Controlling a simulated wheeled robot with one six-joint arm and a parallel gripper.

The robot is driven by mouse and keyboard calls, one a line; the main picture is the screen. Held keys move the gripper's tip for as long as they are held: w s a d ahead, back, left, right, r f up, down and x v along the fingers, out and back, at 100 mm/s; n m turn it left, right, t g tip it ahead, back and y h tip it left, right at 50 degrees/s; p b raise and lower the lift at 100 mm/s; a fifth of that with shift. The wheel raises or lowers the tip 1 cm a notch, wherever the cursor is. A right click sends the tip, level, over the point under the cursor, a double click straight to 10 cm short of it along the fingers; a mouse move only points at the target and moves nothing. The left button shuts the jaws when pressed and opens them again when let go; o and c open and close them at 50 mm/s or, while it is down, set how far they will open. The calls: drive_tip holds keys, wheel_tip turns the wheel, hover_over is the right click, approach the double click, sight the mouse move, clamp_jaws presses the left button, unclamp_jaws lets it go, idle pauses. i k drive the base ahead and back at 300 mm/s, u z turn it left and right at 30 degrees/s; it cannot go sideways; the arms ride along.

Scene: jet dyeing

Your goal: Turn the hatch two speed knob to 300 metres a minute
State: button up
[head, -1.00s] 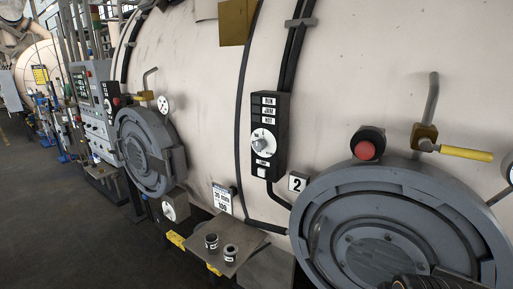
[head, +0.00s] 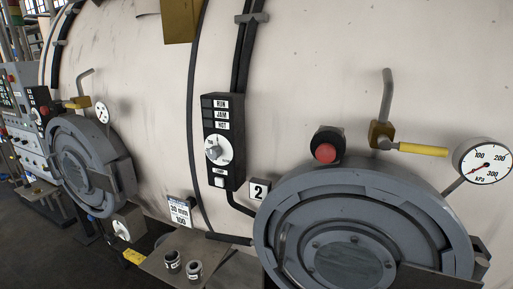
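The hatch two speed knob (head: 213,150) is a grey knob on a round white dial, on a black control box (head: 223,181) fixed to the pale vessel wall. The dial's marks are too small to read, so I cannot tell its setting. Lamp labels RUN, JAM and HOT sit above it, and a small white button or label sits below it. My gripper is not in view.
A red button (head: 325,153), a yellow-handled valve (head: 421,150) and a kPa gauge (head: 482,161) surround the top of the hatch. A small shelf (head: 205,243) with two cups juts out below the box. Another hatch (head: 85,165) is at left.

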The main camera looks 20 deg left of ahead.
sight(214, 152)
drive_tip(key=z, duration=3)
drive_tip(key=k, duration=2.9)
drive_tip(key=u, duration=0.9)
